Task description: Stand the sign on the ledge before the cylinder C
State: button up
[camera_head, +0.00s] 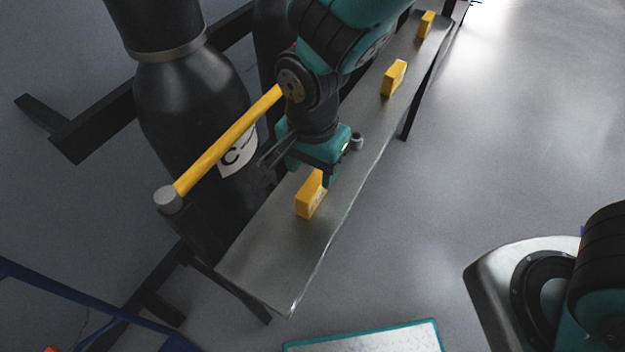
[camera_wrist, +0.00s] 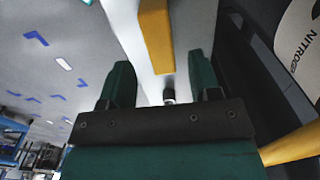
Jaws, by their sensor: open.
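A yellow sign (camera_head: 307,201) stands upright on the grey metal ledge (camera_head: 268,268), before the dark cylinder C (camera_head: 190,105). The cylinder's white label with a C (camera_head: 236,158) is partly hidden by my gripper. My gripper (camera_head: 322,180) is at the sign's far end and hides part of it. In the wrist view my gripper's green fingers (camera_wrist: 160,62) are apart, with the yellow sign (camera_wrist: 156,35) showing in the gap between them. I cannot tell if either finger touches it. A cylinder label reading NITRO (camera_wrist: 302,42) shows at the right there.
Two more yellow signs stand farther along the ledge, one midway (camera_head: 394,78) and one at the far end (camera_head: 425,24). A teal-edged panel (camera_head: 370,340) lies at the bottom.

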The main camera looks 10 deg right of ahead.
aim_at(313, 183)
jog(key=s+d+r+n+y, duration=0.2)
jog(key=s+d+r+n, duration=0.3)
jog(key=r+n, duration=0.2)
jog(key=s+d+r+n+y, duration=0.2)
jog(key=s+d+r+n, duration=0.3)
jog(key=r, duration=0.5)
jog(key=n, duration=0.2)
jog(key=shift+s+r+n, duration=0.2)
jog(key=shift+r+n, duration=0.05)
jog(key=shift+n, duration=0.15)
notch_tip(313, 183, up, 3)
jog(key=p, duration=0.3)
jog(key=shift+r+p, duration=0.2)
jog(key=shift+p, duration=0.1)
